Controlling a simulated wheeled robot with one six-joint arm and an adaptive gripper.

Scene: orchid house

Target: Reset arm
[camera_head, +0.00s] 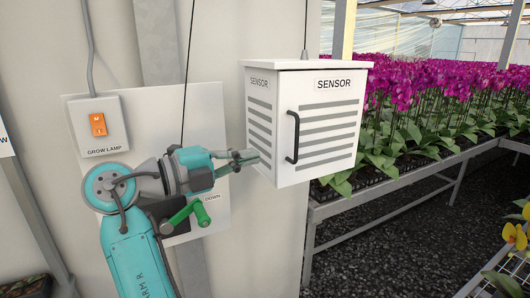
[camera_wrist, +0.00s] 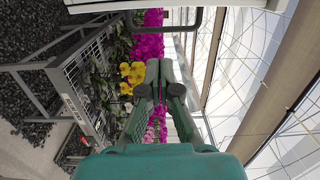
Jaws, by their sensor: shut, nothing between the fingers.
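My arm is bent in front of the wall panel at the left of the head view. My gripper (camera_head: 247,157) points right, and its tips overlap the left side of the sensor box in the picture. In the wrist view my gripper (camera_wrist: 158,82) has its fingers together with nothing between them. The white sensor box (camera_head: 330,165) has a closed door with a dark handle (camera_head: 292,137). What looks like this handle (camera_wrist: 190,22) crosses the top of the wrist view.
A grow lamp switch (camera_head: 98,124) with an orange rocker is on the wall panel. A green crank (camera_head: 200,212) beside a DOWN label is partly behind my arm. Benches of magenta orchids (camera_head: 440,100) stand right; yellow flowers (camera_wrist: 133,72) are ahead. Dark gravel (camera_head: 400,240) is clear.

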